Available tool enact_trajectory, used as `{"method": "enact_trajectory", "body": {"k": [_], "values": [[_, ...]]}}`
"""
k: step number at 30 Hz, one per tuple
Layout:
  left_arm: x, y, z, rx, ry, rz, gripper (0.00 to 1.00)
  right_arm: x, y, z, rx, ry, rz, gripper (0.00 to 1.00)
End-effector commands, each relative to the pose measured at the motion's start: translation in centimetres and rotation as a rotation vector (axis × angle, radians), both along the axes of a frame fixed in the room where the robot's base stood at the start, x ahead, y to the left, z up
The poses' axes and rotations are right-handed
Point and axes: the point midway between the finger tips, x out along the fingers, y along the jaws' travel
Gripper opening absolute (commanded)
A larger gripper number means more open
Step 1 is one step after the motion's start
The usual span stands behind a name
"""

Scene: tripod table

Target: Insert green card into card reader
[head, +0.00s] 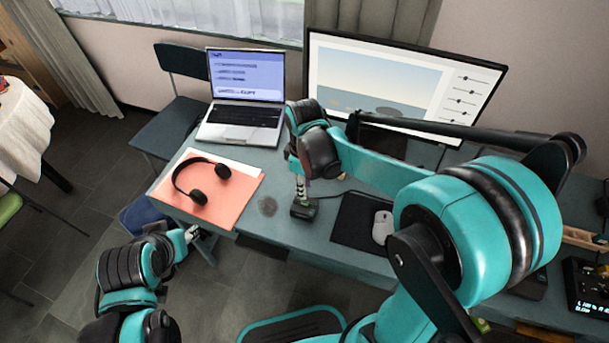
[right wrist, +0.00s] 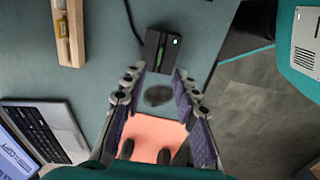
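The card reader (head: 303,210) is a small black box on the blue-grey desk (head: 283,228), below my right gripper (head: 299,186) in the head view. In the right wrist view the reader (right wrist: 154,62) lies beyond the fingertips, with a cable and a small lit light.
Black headphones (head: 201,183) lie on a coral sheet (head: 236,187) at the left. A laptop (head: 242,115) and a monitor (head: 398,90) stand behind. A mouse (head: 382,227) rests on a black mat (head: 352,222) right of the reader. A wooden holder (right wrist: 70,32) is also on the desk.

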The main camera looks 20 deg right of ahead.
Motion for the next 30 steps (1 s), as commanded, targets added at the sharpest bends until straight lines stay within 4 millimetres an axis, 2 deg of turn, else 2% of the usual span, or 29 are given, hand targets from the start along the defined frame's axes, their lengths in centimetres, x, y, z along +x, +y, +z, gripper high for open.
{"method": "enact_trajectory", "body": {"k": [3, 9, 30], "values": [[0.0, 0.0, 0.0, 0.0, 0.0, 0.0, 0.4, -0.1, 0.0, 2.4, 0.0, 0.0, 0.0, 0.29], [0.0, 0.0, 0.0, 0.0, 0.0, 0.0, 0.4, 0.0, 0.0, 4.6, 0.0, 0.0, 0.0, 0.29], [0.0, 0.0, 0.0, 0.0, 0.0, 0.0, 0.4, -0.3, -0.1, 5.2, 0.001, -0.013, -0.019, 0.29]]}}
